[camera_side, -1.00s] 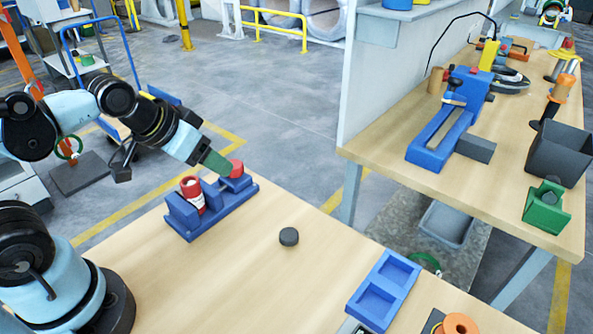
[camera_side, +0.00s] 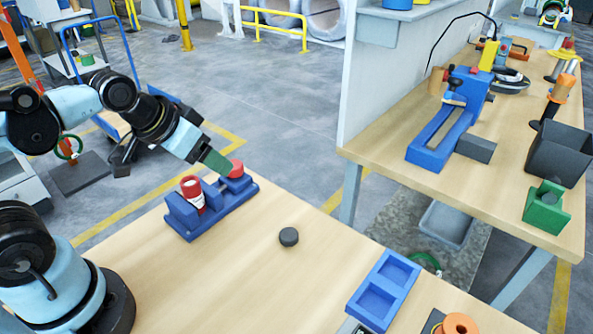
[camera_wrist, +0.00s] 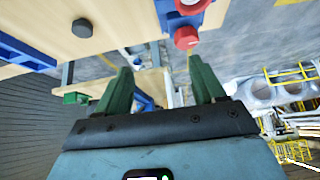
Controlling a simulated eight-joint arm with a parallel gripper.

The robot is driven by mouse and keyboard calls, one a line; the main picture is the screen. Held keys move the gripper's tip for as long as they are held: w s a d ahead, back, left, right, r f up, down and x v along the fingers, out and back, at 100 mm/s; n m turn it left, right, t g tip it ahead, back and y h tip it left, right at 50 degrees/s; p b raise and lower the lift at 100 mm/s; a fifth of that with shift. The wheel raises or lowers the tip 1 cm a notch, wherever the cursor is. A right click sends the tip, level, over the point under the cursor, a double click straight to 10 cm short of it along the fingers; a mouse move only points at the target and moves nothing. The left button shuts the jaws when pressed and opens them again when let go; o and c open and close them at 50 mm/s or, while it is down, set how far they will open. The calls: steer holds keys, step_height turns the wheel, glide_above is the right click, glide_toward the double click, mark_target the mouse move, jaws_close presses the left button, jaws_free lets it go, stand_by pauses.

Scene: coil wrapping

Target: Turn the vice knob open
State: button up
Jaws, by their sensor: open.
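The blue vice (camera_side: 222,213) stands at the far edge of the wooden table in the side view. A red and white cylinder (camera_side: 193,195) stands between its jaws. The red vice knob (camera_side: 236,169) is at its right end; in the wrist view the knob (camera_wrist: 186,38) is ahead of my fingers, nearer the right one. My gripper (camera_side: 218,163) has green fingers and points down at the knob from the left, close to it. In the wrist view my gripper (camera_wrist: 162,77) is open with nothing between its fingers. I cannot tell whether a finger touches the knob.
A black puck (camera_side: 289,237) lies on the table right of the vice. A blue two-pocket tray (camera_side: 398,270) and an orange ring (camera_side: 459,325) are at the front right. A second bench (camera_side: 400,166) with tools stands behind. The table's middle is mostly clear.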

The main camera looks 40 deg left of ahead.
mark_target(234, 170)
steer(key=shift+w+a+r+m+g+h, duration=1.35)
steer(key=shift+w+a+m, duration=1.15)
steer(key=shift+a+m, duration=1.5)
steer(key=shift+g, duration=0.45)
steer(key=x, duration=1.2)
steer(key=c, duration=1.1)
steer(key=shift+o, duration=0.2)
